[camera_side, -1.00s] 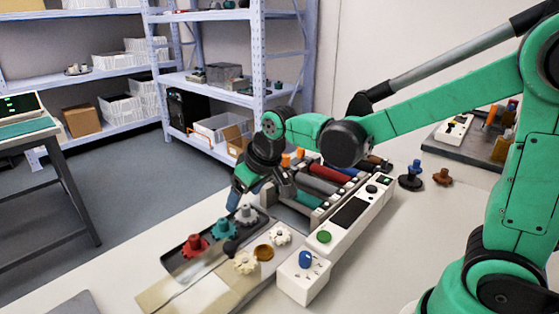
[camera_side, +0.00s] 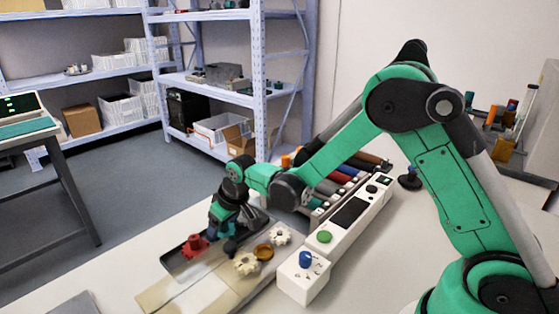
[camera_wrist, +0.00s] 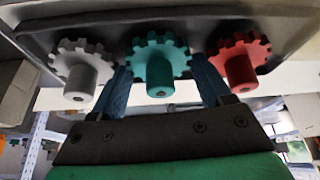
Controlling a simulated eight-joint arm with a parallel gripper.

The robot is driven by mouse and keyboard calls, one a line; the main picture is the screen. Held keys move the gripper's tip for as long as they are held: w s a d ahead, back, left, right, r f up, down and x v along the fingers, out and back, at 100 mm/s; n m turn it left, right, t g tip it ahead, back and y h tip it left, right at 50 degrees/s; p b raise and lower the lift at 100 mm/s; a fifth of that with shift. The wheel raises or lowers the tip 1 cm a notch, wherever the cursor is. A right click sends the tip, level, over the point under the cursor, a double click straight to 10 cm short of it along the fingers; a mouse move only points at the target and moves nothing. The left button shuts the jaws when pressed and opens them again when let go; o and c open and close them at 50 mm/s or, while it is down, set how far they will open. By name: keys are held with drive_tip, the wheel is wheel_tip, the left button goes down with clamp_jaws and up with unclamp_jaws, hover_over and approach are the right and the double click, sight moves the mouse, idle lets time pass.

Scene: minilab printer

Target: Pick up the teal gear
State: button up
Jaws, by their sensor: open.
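The teal gear (camera_wrist: 158,62) with its round hub is in the middle of the wrist view, in a dark tray (camera_wrist: 290,18) between a grey gear (camera_wrist: 82,65) and a red gear (camera_wrist: 240,60). My gripper (camera_wrist: 162,85) is open, one blue finger on each side of the teal gear. I cannot tell whether the fingers touch it. In the side view my gripper (camera_side: 223,228) is low over the dark tray, just right of the red gear (camera_side: 193,244). There it hides most or all of the teal gear, and the grey gear is hidden too.
Cream gears (camera_side: 246,263) and a yellow-brown round part (camera_side: 263,252) lie right of the tray. Coloured rollers (camera_side: 345,178) are behind.

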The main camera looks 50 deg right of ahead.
drive_tip(key=c, duration=0.9)
wheel_tip(320, 180, up, 20)
drive_tip(key=shift+f, duration=0.1)
idle(0.4)
